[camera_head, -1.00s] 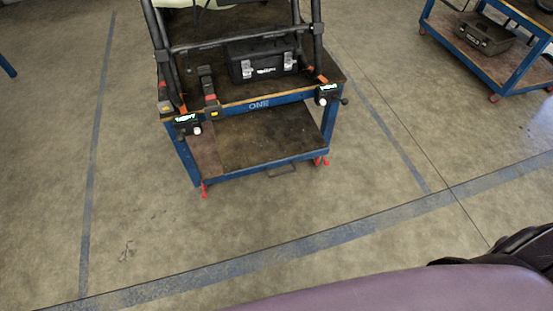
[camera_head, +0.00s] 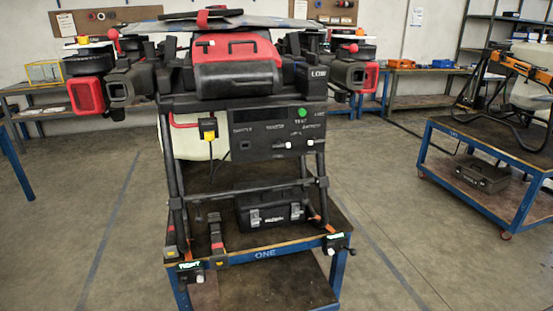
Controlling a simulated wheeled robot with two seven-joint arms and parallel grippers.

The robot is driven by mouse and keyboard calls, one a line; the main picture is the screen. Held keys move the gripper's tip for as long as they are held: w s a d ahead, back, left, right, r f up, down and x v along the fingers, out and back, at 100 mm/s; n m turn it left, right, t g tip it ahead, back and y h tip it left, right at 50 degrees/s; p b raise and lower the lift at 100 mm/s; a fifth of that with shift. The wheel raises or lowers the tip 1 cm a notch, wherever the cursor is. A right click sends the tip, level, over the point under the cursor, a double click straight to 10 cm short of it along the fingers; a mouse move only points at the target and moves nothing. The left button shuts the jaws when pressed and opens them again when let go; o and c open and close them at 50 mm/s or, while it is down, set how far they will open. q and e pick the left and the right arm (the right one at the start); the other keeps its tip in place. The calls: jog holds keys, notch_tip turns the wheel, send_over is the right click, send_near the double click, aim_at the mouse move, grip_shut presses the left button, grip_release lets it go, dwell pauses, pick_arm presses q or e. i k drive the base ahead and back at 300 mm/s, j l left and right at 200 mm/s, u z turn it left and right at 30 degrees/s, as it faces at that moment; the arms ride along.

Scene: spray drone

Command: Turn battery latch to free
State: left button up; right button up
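The spray drone (camera_head: 237,80) stands on a blue-framed cart straight ahead in the head view. A red and black battery block (camera_head: 236,66) sits at its upper middle, with a dark handle on top. Below it is a black panel (camera_head: 277,132) with a green light, small labels and pale knobs or switches. A latch cannot be made out clearly at this size; one of the panel's small pale knobs (camera_head: 282,145) may be it. Neither of my grippers shows in this view.
The cart (camera_head: 264,255) marked ONE carries a black toolbox (camera_head: 271,211) between the drone's legs. A second blue cart (camera_head: 470,170) with another machine stands at right. Workbenches and shelves line the back wall. The floor before the cart is clear.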

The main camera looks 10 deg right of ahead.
aim_at(313, 141)
jog(key=l+z, duration=0.1)
jog(key=z, duration=0.3)
jog(key=i+z, duration=0.15)
jog(key=z, duration=0.25)
jog(key=l+z, duration=0.1)
jog(key=z, duration=0.25)
jog(key=i+z, duration=0.15)
jog(key=z, duration=0.25)
jog(key=i, duration=0.15)
